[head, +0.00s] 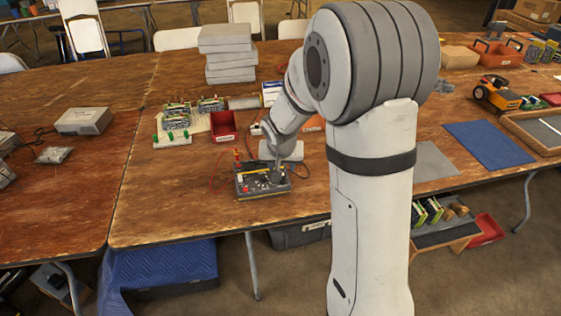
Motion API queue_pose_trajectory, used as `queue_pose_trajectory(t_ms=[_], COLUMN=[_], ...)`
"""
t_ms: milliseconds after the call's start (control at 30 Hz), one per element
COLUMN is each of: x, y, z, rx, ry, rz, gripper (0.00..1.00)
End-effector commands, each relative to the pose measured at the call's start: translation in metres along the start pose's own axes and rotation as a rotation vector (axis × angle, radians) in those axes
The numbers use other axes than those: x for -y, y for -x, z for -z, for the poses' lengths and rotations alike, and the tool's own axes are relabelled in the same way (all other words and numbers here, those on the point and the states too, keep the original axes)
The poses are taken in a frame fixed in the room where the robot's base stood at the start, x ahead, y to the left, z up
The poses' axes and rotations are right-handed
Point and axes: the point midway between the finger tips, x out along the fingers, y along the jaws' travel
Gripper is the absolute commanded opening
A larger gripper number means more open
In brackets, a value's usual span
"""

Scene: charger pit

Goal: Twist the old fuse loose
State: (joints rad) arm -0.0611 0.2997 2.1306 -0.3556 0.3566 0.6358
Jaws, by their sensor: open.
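A dark grey device with a black top and yellow trim (262,190) sits near the front edge of the wooden table. My arm reaches over the table, and my gripper (277,174) points down at the right part of the device's top. My gripper is open, though its fingertips are small and partly lost against the dark panel. I cannot make out the old fuse; it is too small or hidden by my gripper. I cannot tell whether the fingers touch anything.
Red and black leads lie around the device. A red bin (224,126), green-tipped parts (172,139) and circuit modules (176,117) stand behind left. Grey boxes (229,52) are stacked farther back. A blue mat (489,145) lies at right.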

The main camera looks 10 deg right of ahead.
Motion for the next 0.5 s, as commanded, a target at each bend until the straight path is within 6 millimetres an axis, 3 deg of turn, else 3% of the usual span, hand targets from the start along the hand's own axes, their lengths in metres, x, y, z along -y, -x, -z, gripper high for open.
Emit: queue_pose_trajectory(t_ms=[300, 500], x=[0.0, 0.0], y=[-0.049, -0.063], z=[-0.001, -0.001], rx=[0.002, 0.002], ry=[0.002, 0.003], rz=[0.0, 0.0], gripper=[0.44, 0.44])
